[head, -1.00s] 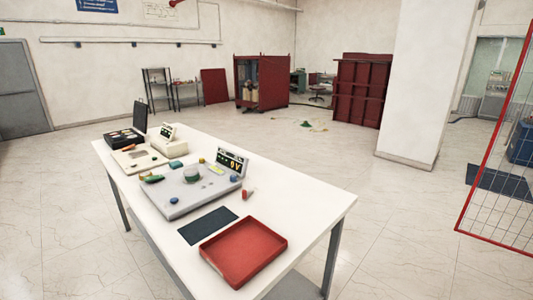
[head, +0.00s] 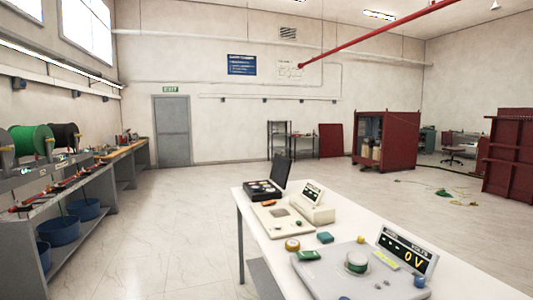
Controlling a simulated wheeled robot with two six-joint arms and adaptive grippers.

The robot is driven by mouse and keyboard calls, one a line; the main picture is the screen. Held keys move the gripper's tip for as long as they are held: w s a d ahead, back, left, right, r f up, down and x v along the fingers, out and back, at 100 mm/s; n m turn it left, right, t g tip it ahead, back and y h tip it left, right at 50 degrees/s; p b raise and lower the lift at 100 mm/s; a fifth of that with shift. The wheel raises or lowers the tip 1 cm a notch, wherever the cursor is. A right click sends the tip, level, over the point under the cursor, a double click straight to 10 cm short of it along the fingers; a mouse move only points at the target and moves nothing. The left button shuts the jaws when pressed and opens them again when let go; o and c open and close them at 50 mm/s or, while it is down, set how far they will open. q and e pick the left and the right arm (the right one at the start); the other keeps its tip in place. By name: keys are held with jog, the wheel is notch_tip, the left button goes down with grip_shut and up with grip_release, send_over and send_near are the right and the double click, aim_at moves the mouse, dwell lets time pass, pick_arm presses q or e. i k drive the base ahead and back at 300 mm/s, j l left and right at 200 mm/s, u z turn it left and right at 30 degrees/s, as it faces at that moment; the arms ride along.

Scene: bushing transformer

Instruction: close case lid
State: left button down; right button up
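A black case (head: 263,190) stands at the far left end of the white table, with several small items in its base. Its dark lid (head: 282,172) is open and stands nearly upright along the case's right side. Neither of my grippers shows in the head view.
The white table (head: 245,212) also holds a beige device with a display (head: 312,205), a grey panel with knobs (head: 345,280) and a voltmeter reading 0 V (head: 407,250). A workbench with cable spools (head: 30,138) runs along the left wall. The floor (head: 180,220) between them is clear.

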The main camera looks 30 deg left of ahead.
aim_at(281, 168)
jog(key=i+j, duration=0.15)
jog(key=j, duration=0.25)
jog(key=i+j, duration=0.1)
jog(key=j, duration=0.35)
jog(key=i+j, duration=0.15)
jog(key=j, duration=0.25)
jog(key=i+j, duration=0.15)
jog(key=j, duration=0.3)
jog(key=i+j, duration=0.15)
jog(key=j, duration=0.25)
jog(key=i+j, duration=0.1)
jog(key=j, duration=0.3)
jog(key=i+j+u, duration=0.1)
jog(key=j, duration=0.35)
jog(key=i+j, duration=0.2)
jog(key=j, duration=0.2)
